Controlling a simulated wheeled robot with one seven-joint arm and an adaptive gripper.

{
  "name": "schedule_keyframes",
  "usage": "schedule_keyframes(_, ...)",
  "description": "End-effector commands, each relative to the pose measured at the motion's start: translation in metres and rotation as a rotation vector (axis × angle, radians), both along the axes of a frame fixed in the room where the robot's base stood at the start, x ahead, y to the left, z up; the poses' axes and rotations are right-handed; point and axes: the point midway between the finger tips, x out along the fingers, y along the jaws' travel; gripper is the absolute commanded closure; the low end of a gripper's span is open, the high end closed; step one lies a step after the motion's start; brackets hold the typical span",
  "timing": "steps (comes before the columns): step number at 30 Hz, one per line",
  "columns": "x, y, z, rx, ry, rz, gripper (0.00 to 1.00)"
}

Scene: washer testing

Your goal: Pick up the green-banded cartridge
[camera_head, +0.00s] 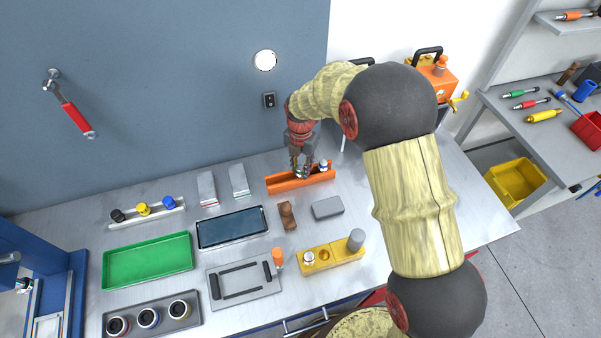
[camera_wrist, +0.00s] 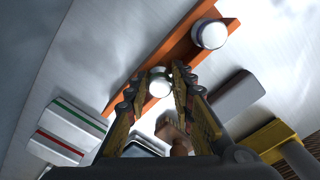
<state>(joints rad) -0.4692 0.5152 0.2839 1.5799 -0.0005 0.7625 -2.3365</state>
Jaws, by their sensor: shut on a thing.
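The orange rack (camera_head: 283,186) stands on the bench near the back wall, and it crosses the wrist view (camera_wrist: 182,50) diagonally. A second cartridge (camera_head: 324,165) with a bluish band is upright at the rack's right end, also in the wrist view (camera_wrist: 211,34).
A grey block (camera_head: 327,208) and a brown object (camera_head: 287,216) lie in front of the rack. Two pale boxes (camera_head: 238,180) stand to its left. A dark tray (camera_head: 232,228), a green tray (camera_head: 147,260) and a yellow holder (camera_head: 330,255) are nearer the front.

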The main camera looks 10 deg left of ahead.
Motion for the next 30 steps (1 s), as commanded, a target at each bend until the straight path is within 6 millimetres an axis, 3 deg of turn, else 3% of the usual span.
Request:
schedule_keyframes(10,0.0,0.0,0.0,0.0,0.0,0.0,1.0)
schedule_keyframes(22,0.0,0.0,0.004,0.001,0.0,0.0,1.0)
schedule_keyframes(30,0.001,0.0,0.03,0.002,-0.002,0.0,1.0)
